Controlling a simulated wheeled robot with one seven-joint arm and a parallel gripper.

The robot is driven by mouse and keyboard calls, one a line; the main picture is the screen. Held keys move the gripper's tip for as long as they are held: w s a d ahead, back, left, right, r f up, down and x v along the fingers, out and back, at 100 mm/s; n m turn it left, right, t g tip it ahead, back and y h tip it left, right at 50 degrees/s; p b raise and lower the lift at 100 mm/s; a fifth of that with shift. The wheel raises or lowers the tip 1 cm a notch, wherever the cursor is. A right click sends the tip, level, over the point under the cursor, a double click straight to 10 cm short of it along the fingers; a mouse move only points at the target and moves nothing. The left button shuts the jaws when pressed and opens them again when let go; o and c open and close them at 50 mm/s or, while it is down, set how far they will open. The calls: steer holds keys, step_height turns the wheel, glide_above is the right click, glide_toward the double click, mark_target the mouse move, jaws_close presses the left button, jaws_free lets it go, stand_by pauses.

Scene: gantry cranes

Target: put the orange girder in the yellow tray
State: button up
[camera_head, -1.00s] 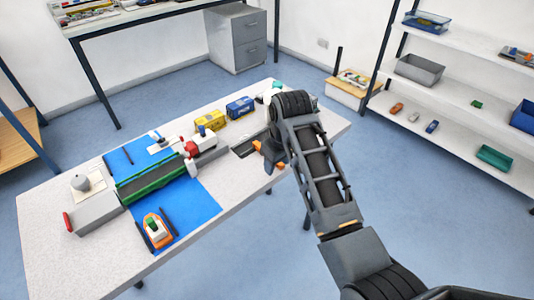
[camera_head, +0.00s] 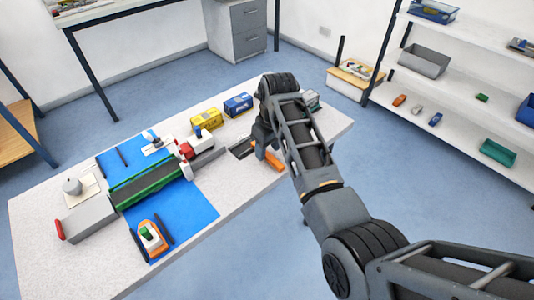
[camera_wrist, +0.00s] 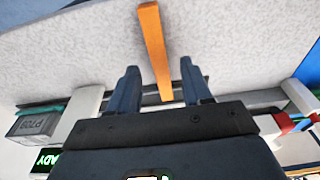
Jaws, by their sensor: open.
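The orange girder (camera_head: 270,158) lies on the white table near its right front edge, partly hidden by my arm in the head view. In the wrist view the orange girder (camera_wrist: 153,45) runs between my two fingers, with clear gaps on both sides. My gripper (camera_wrist: 159,66) is open and holds nothing. In the head view my gripper (camera_head: 264,141) is at the girder's upper end, though its fingers are hard to make out. The yellow tray (camera_head: 206,119) stands behind and left of the girder, beside a blue one.
The blue container (camera_head: 238,104) stands just right of the yellow tray. A red and white crane (camera_head: 188,152) and a green-edged track (camera_head: 150,185) lie to the left on a blue mat (camera_head: 187,204). An orange boat (camera_head: 152,237) sits at the front. The table's front right is bare.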

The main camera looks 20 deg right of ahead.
steer(key=shift+w+f, duration=0.1)
steer(key=shift+f, duration=0.75)
jaws_close()
